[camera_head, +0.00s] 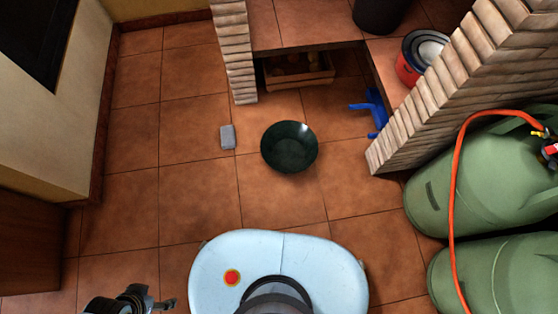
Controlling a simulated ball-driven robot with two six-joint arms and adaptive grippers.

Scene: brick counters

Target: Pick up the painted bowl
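A dark green, glossy round bowl (289,147) sits upright on the terracotta tile floor, a little right of the middle of the head view. It looks empty, and nothing touches it. Part of my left gripper (160,303) shows at the bottom left edge, cut off by the frame. It is well apart from the bowl, nearer to me and to the left. Its fingers are too small and cut off to tell whether they are open. My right gripper is not in view.
A small grey block (228,137) lies left of the bowl. A brick pillar (235,50) and a slanted brick wall (440,85) flank a low recess with a wooden crate (298,80) and a blue object (371,108). Green gas cylinders (480,180) stand right. Floor tiles left are clear.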

